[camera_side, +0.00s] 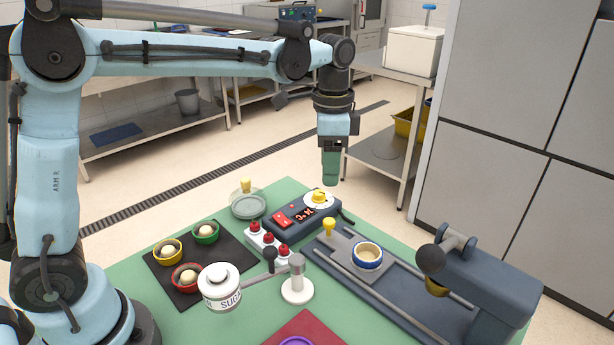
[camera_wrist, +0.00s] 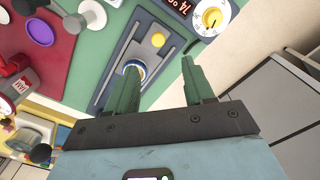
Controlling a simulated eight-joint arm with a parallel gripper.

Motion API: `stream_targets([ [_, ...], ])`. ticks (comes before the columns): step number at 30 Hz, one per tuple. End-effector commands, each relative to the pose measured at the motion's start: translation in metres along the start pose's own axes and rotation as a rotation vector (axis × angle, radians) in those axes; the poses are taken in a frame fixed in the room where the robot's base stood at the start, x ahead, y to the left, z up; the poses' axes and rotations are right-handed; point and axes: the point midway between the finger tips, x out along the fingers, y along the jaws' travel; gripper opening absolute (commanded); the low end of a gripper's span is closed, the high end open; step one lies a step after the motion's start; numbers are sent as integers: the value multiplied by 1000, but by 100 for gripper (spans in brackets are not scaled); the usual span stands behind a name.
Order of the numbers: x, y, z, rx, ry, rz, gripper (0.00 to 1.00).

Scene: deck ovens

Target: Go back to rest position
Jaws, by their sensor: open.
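My gripper (camera_side: 330,178) hangs from my light blue arm above the far right part of the green table (camera_side: 130,258), near the control box. In the wrist view my gripper (camera_wrist: 158,80) shows two green fingers spread apart with nothing between them. A blue-rimmed cream bowl (camera_side: 367,256) sits on the grey slide bed; it also shows in the wrist view (camera_wrist: 140,68), partly hidden by a finger. The fingers are well above the table and touch nothing that I can see.
The control box (camera_side: 290,222) with a red display and yellow dial stands below my gripper. Several bowls with dough lie on a dark mat (camera_side: 161,262). A sugar jar (camera_side: 220,290), a white post (camera_side: 297,285) and a grey press (camera_side: 480,290) stand nearer. A grey cabinet (camera_side: 510,95) rises at right.

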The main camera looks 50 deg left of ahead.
Motion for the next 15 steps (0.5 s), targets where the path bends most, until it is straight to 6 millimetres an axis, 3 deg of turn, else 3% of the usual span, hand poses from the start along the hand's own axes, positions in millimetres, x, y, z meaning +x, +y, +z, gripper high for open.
stream_targets([
  [5, -4, 2, 8, -35, 22, -16, 53],
  [15, -15, 24, 64, -313, 212, -130, 53],
])
